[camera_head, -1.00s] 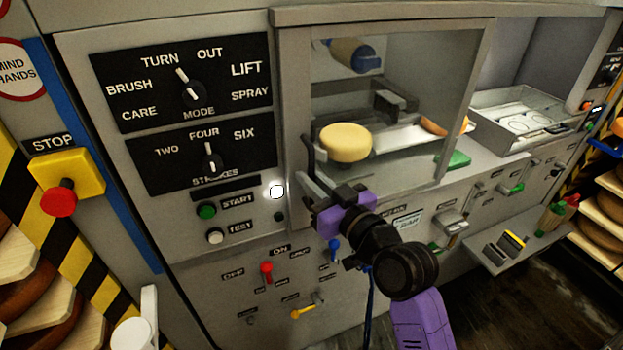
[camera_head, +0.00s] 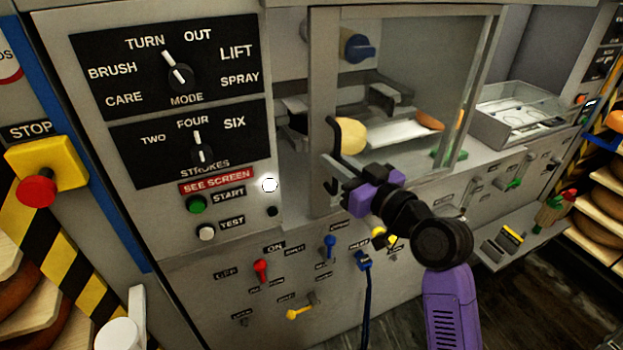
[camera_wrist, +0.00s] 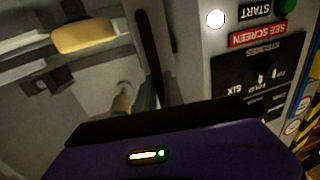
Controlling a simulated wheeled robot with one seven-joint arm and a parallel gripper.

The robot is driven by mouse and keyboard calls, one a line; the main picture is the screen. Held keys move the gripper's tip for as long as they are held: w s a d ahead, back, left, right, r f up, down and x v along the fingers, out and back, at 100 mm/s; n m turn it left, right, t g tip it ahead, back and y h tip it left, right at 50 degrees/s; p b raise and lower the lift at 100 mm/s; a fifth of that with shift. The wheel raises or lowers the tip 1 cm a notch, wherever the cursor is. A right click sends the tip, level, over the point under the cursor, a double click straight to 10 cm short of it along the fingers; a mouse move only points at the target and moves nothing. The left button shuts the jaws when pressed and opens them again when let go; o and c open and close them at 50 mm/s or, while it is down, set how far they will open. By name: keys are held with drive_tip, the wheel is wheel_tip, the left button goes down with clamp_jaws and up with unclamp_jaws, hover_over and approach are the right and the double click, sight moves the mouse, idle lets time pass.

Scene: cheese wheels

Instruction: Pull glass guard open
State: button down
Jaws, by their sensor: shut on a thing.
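The glass guard (camera_head: 410,75) is a clear pane in a grey frame on the front of the machine. Its left post (camera_head: 322,60) stands away from the control panel, leaving a narrow open gap (camera_head: 291,75) on the left. A dark upright handle (camera_head: 336,135) is on that post; it also shows in the wrist view (camera_wrist: 150,50). My purple and black gripper (camera_head: 348,182) is shut on the handle near its lower end. The exact finger contact is hidden. Behind the glass sits a yellow cheese wheel (camera_head: 352,135), partly covered by the post and handle.
The control panel (camera_head: 180,75) with dials and buttons is left of the guard. Levers, including a red one (camera_head: 261,270), and a blue cable (camera_head: 366,295) are below. A clear-lidded tray (camera_head: 520,112) is at right.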

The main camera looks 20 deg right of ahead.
sight(425, 128)
drive_tip(key=d+b, duration=1)
drive_tip(key=d, duration=1.7)
drive_tip(key=c, duration=1.5)
unclamp_jaws()
drive_tip(key=shift+o, duration=0.2)
drive_tip(key=shift+s, duration=0.1)
drive_tip(key=s+d, duration=0.1)
drive_tip(key=s, duration=0.6)
drive_tip(key=shift+s+d+b, duration=0.25)
drive_tip(key=shift+b, duration=0.2)
